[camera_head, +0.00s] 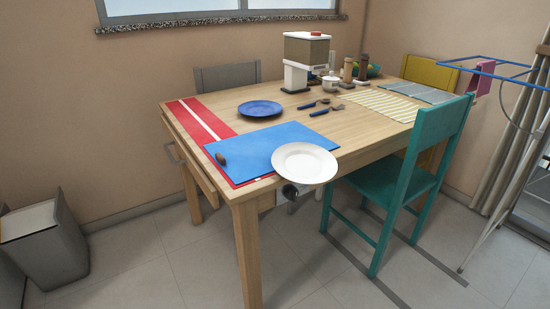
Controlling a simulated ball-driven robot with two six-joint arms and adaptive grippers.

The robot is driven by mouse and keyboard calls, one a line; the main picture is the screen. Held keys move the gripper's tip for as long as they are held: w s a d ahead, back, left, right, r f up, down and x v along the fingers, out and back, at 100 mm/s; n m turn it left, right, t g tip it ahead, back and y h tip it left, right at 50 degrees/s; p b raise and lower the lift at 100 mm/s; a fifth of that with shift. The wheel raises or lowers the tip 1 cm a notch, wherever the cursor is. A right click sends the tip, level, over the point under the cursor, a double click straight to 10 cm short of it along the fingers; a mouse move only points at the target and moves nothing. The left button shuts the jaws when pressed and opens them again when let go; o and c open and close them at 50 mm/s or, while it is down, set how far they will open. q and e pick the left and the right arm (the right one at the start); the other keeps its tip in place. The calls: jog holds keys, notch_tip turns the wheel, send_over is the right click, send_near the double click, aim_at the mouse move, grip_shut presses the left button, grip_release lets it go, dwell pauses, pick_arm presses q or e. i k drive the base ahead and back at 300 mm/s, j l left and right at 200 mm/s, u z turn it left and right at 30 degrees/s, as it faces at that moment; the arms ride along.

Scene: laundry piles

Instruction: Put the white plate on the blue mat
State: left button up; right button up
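The white plate (304,162) is round and shallow. It overlaps the near right corner of the blue mat (248,153) in the picture and juts past the table's near edge. I cannot tell whether it rests on the mat or table, or is slightly above. The blue mat is a flat rectangle on the near end of the table and covers part of a red one. A small dark, rounded item shows just under the plate's near rim, and I cannot tell what it is. I can make out neither of my grippers clearly.
The wooden table (285,112) holds a blue plate (261,109), cutlery (326,110), a brown item (221,160) on the mat's left edge, a red striped mat (200,117) and a coffee machine (305,62). A teal chair (405,175) stands at the right. Floor is open in front.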

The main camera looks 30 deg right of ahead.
aim_at(276, 149)
jog(key=i+z, duration=0.1)
jog(key=z, duration=0.35)
jog(key=j+z, duration=0.1)
jog(key=z, duration=0.35)
jog(key=i+j+z, duration=0.1)
jog(key=z, duration=0.35)
jog(key=j+z, duration=0.15)
jog(key=z, duration=0.25)
jog(key=i+j+z, duration=0.15)
jog(key=j+z, duration=0.2)
jog(key=j, duration=0.45)
jog(key=j+z, duration=0.4)
jog(key=j, duration=0.4)
jog(key=j+z, duration=0.35)
jog(key=j, duration=0.45)
jog(key=k+j, duration=0.1)
jog(key=j, duration=0.45)
jog(key=k+j, duration=0.1)
jog(key=j, duration=0.45)
